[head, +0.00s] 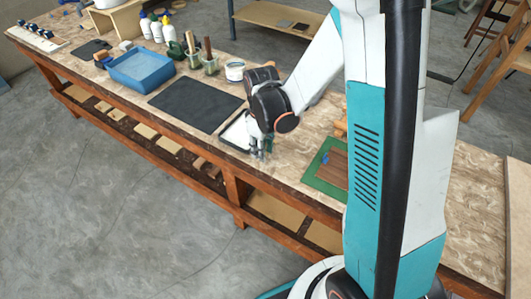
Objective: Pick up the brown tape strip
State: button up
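My gripper (260,155) points down at the workbench, close to its front edge, beside a white-surfaced tray or frame with a dark rim (236,133). Its fingers are small and partly overlap in the head view, so I cannot tell whether they are open or shut, or whether anything is between them. I cannot make out a brown tape strip for certain. It may be hidden by my gripper or arm, or be too small to see. A brown flat piece (334,168) lies on a green mat (319,180) to the right, partly hidden by my arm column.
The long workbench (290,160) holds a black mat (196,103), a blue tray (142,68), jars with tools (210,65), a white tub (234,70) and several bottles (157,30). Bare bench top lies between the gripper and the green mat.

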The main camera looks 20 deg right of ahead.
jog(key=shift+f, duration=0.85)
jog(key=shift+r, duration=0.1)
grip_shut()
jog(key=shift+r, duration=0.1)
